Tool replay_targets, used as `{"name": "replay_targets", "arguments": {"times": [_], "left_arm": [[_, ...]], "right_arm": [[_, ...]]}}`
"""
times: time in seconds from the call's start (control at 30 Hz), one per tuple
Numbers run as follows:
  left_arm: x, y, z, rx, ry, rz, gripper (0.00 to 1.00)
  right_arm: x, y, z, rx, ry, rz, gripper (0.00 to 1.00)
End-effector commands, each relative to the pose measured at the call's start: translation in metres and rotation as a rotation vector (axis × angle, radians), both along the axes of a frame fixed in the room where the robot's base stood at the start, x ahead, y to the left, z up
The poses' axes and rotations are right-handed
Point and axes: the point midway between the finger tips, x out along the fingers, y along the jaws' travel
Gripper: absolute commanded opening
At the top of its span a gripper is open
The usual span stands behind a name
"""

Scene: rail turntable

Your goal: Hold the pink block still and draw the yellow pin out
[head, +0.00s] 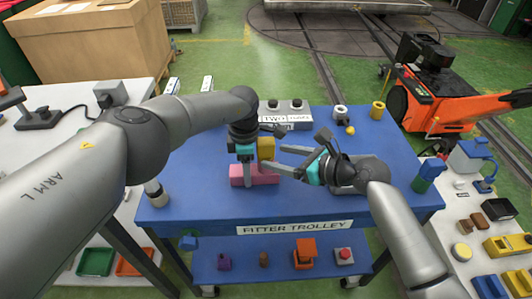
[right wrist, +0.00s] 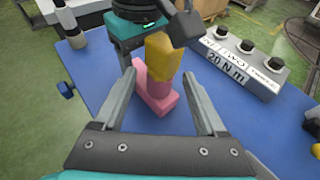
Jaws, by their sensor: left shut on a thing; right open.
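The pink block (head: 264,178) lies on the blue trolley top, and it also shows in the right wrist view (right wrist: 151,97). My right gripper (head: 289,161) is open and empty, pointing at the pin from the right. In the right wrist view the pin stands beyond and between its fingers (right wrist: 166,82), apparently untouched.
A grey box with black knobs (head: 290,115) stands behind the pin, marked 20 N m in the right wrist view. The trolley's front left top (head: 185,205) is clear.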

Motion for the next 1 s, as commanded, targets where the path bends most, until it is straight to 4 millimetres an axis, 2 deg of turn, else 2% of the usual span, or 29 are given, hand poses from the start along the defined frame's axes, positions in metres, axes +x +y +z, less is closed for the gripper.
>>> {"name": "replay_targets", "arguments": {"times": [0.2,0.4,0.83,0.87,1.0], "left_arm": [[0.001,0.0,0.001,0.0,-0.002,0.001,0.0],[0.001,0.0,0.001,0.0,-0.002,0.001,0.0],[0.001,0.001,0.001,0.0,-0.003,0.002,0.0],[0.001,0.001,0.001,0.0,-0.003,0.002,0.0],[0.001,0.001,0.001,0.0,-0.003,0.002,0.0]], "right_arm": [[0.022,0.024,-0.012,0.001,0.0,0.001,0.74],[0.033,0.036,-0.02,0.001,-0.001,0.0,0.74],[0.037,0.041,-0.023,-0.002,-0.002,0.001,0.74],[0.037,0.041,-0.023,-0.002,-0.002,0.001,0.73],[0.037,0.041,-0.023,-0.001,-0.001,0.001,0.57]]}}
